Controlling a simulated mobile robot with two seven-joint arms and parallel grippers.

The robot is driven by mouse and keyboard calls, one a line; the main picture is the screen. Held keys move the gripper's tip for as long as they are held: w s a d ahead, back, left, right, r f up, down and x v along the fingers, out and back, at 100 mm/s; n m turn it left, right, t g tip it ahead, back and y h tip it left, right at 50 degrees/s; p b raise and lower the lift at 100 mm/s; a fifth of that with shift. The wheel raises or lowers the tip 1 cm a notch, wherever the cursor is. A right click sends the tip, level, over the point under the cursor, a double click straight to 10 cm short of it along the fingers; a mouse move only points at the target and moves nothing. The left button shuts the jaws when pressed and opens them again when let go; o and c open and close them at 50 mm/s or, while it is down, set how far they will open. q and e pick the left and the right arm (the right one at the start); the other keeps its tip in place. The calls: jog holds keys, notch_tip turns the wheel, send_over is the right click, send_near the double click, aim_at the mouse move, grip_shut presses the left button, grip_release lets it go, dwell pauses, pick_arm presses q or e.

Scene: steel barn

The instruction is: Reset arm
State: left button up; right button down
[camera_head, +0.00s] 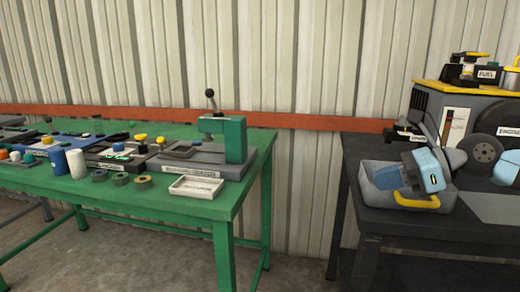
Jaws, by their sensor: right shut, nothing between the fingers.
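I make out no arm and no gripper fingers of mine in the head view. The view holds a green workbench (205,207) on the left and a dark workbench (350,170) on the right, with nothing of mine that I can tell over either.
The green bench carries a green press (235,138), a white tray (196,187), a blue cylinder (58,160), a white cylinder (76,164) and small parts. The dark bench carries a grey tray (375,194) with a blue tool (430,170) and a yellow-topped machine (455,100). A gap separates the benches.

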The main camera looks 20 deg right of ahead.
jog(key=s+a+f+n+t+p, duration=0.1)
jog(key=s+a+f+n+t, duration=0.2)
jog(key=s+a+f+n, duration=0.45)
jog(key=s+a+f+n+t+h, duration=0.15)
jog(key=a+f+n+t, duration=0.25)
jog(key=a+n, duration=0.7)
jog(key=s+a+f+n+t+p, duration=0.1)
jog(key=s+a+f+n+t, duration=0.2)
jog(key=s+a+f+n, duration=0.55)
pick_arm(q)
notch_tip(320, 180, up, 7)
jog(key=a+y+p, duration=0.2)
jog(key=p, duration=1.1)
jog(key=s+a+r+g+y+p, duration=0.2)
jog(key=s+a+g+y+p, duration=0.2)
jog(key=p, duration=2.1)
jog(key=shift+s+a+r+n+g, duration=0.2)
jog(key=shift+a+r+n+g, duration=0.15)
jog(key=shift+a+g, duration=0.6)
pick_arm(e)
jog(key=d+r+n+g+h, duration=0.1)
jog(key=d+r+g+h, duration=0.5)
jog(key=d+r, duration=0.2)
jog(key=shift+s+d+r+n+g, duration=0.25)
jog(key=shift+d+r+n+g, duration=0.1)
jog(key=shift+d, duration=0.2)
pick_arm(q)
jog(key=shift+a+t, duration=0.2)
jog(key=shift+t, duration=0.05)
